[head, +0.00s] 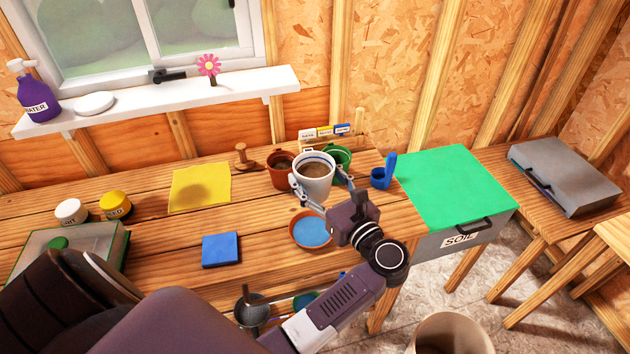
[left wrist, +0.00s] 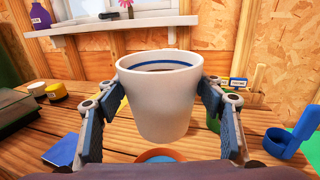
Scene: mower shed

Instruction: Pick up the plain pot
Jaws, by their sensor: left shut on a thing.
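A white pot (head: 313,172) with a blue line inside its rim and dark soil in it is held upright over the wooden bench. My left gripper (head: 325,188) is shut on it, one finger on each side. In the left wrist view the white pot (left wrist: 158,100) fills the middle between the fingers, and its base appears clear of the bench. A terracotta pot (head: 279,173) with soil stands just behind it to the left. A green pot (head: 342,155) is behind it to the right, partly hidden. My right gripper is not in view.
A terracotta saucer with a blue inside (head: 312,231) lies in front of the pot. A blue sponge-like block (head: 221,249), yellow cloth (head: 190,190) and small blue lidded container (head: 379,179) surround it. A green-topped soil box (head: 453,183) stands right.

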